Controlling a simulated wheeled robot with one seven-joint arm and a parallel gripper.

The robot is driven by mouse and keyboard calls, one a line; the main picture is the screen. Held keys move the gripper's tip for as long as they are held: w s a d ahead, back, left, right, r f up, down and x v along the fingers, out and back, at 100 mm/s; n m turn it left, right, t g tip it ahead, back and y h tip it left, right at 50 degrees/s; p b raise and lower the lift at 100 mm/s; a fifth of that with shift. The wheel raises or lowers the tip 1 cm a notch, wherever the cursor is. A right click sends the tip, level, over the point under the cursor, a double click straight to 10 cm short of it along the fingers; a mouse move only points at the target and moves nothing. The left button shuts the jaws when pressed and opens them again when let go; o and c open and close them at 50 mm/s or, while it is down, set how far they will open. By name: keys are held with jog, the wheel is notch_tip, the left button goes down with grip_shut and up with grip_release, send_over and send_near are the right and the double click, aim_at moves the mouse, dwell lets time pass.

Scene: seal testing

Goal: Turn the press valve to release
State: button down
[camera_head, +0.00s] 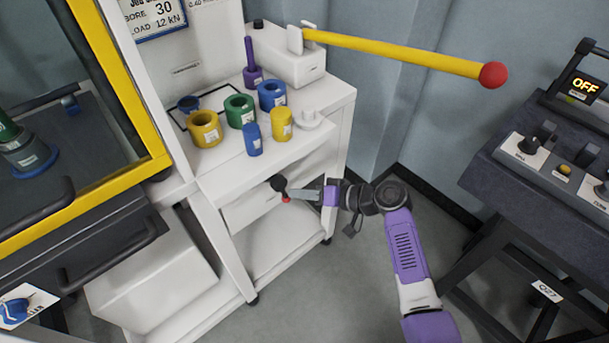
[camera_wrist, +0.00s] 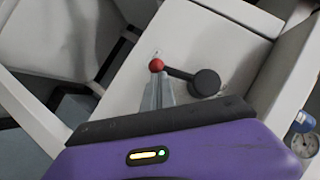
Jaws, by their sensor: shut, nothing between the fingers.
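The press valve (camera_wrist: 206,82) is a round black knob with a short black lever ending in a red ball. It sits on the white front face of the cart. In the wrist view, the lever points left and slightly up from the knob. It also shows in the head view (camera_head: 278,184), with the red ball at its lower end. My gripper (camera_wrist: 158,88) is shut and empty, its fingertips close to the red ball and left of the knob. Whether the tips touch the ball I cannot tell. My gripper also shows in the head view (camera_head: 294,194).
The white cart (camera_head: 332,100) carries several coloured rings and cylinders and a white pump block (camera_head: 287,65). A long yellow handle (camera_head: 400,50) with a red ball extends right from it. A control desk (camera_head: 520,180) reading OFF stands right. A yellow-framed guard (camera_head: 125,90) is left.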

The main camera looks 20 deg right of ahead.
jog(key=shift+s+a+f+m+y+b, duration=0.15)
jog(key=shift+a+f+m+y+b, duration=0.2)
jog(key=shift+a+b, duration=0.2)
jog(key=shift+a, duration=0.1)
dwell(0.3)
